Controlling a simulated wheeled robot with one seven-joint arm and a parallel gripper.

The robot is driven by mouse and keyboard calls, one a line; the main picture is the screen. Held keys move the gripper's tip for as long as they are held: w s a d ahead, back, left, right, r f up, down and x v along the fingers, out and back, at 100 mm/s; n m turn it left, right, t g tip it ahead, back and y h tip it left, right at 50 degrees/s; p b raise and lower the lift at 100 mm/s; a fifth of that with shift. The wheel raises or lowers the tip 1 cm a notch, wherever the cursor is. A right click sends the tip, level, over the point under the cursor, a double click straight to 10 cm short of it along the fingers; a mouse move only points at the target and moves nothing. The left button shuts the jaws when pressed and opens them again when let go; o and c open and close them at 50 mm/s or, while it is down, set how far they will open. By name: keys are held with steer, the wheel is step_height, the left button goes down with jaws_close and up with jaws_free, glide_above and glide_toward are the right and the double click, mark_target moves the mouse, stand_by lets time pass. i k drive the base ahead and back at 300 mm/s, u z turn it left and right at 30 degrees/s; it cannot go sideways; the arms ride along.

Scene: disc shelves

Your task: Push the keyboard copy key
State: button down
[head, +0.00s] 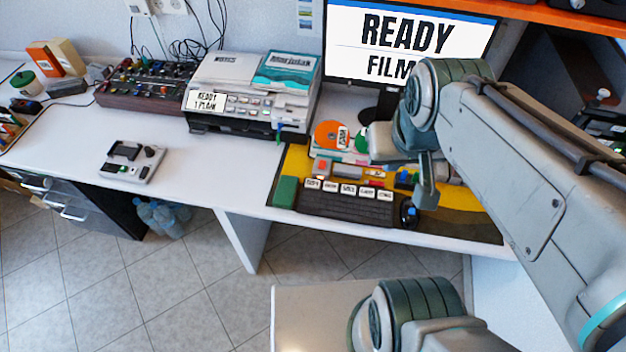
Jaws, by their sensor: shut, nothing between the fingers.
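A dark keyboard (345,207) lies near the front edge of the desk, below the monitor. Several white labelled keys stand in a row along its back edge. Their lettering is too small to read surely; the leftmost white key (312,183) may read "COPY". My gripper (426,197) points down at the right of the keyboard, above the area by the mouse. It is shut and empty. Its height over the desk is hard to judge, and it appears apart from the keys.
A dark mouse (408,213) lies right of the keyboard. An orange disc (328,134) and small coloured items crowd behind it. The monitor (405,40) reads "READY FILM". A printer (250,95) stands left. A small grey device (133,161) sits on otherwise clear desk.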

mark_target(309, 183)
steer(key=z, duration=3.5)
steer(key=k, duration=1.35)
steer(key=u, duration=1.9)
